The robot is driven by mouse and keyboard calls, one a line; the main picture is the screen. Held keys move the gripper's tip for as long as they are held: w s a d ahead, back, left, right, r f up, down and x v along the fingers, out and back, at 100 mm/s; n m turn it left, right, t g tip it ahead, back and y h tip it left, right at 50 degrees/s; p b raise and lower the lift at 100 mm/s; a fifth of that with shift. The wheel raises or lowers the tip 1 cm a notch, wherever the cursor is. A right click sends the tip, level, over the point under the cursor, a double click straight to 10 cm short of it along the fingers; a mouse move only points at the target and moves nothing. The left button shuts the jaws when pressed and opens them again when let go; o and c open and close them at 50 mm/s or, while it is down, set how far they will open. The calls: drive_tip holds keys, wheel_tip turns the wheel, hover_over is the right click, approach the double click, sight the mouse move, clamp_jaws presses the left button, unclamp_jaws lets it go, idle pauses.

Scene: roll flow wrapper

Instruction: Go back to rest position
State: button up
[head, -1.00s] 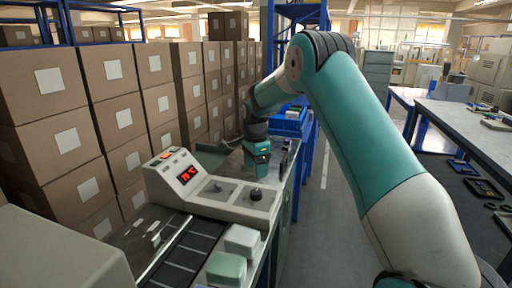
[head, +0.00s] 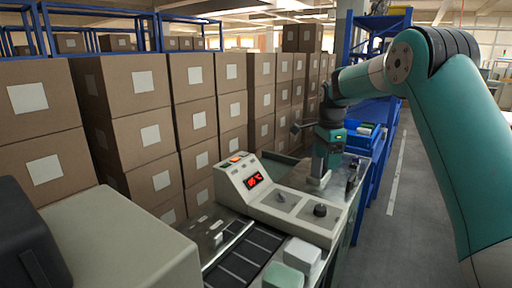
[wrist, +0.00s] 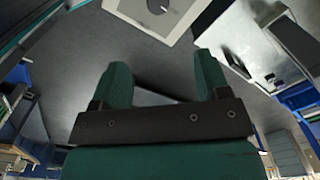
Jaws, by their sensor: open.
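My gripper (head: 319,180) is past the far end of the wrapper's control panel, pointing down over the grey metal bench top (head: 361,164). In the wrist view its two green fingers (wrist: 162,75) stand apart with nothing between them. The beige control panel (head: 284,200) has a lit red display, a small switch and a black knob. Part of the panel with a round knob also shows at the top of the wrist view (wrist: 165,12). My arm reaches in from the right, bent at the elbow.
Stacked cardboard boxes (head: 143,133) line the left side. A dark conveyor (head: 243,258) runs in front of the panel, with a white block (head: 300,258) and a pale green block (head: 283,276) beside it. Blue bins (head: 370,133) stand behind the gripper. Clear floor lies right of the bench.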

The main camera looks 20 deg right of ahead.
drive_tip(key=s+a+r+n+y, duration=0.1)
drive_tip(key=s+a+r+n, duration=0.2)
drive_tip(key=s+a+n, duration=0.5)
drive_tip(key=s+a+r+n+y, duration=0.1)
drive_tip(key=s+a+r+n, duration=0.2)
drive_tip(key=s+a+n, duration=0.65)
drive_tip(key=s+a+n+y, duration=0.1)
drive_tip(key=s+a+n, duration=0.3)
drive_tip(key=s, duration=0.5)
drive_tip(key=s+a+f+n+y, duration=0.1)
drive_tip(key=s+a+n, duration=0.4)
drive_tip(key=s, duration=0.4)
drive_tip(key=shift+s+f+p, duration=0.25)
drive_tip(key=shift+s+p, duration=0.15)
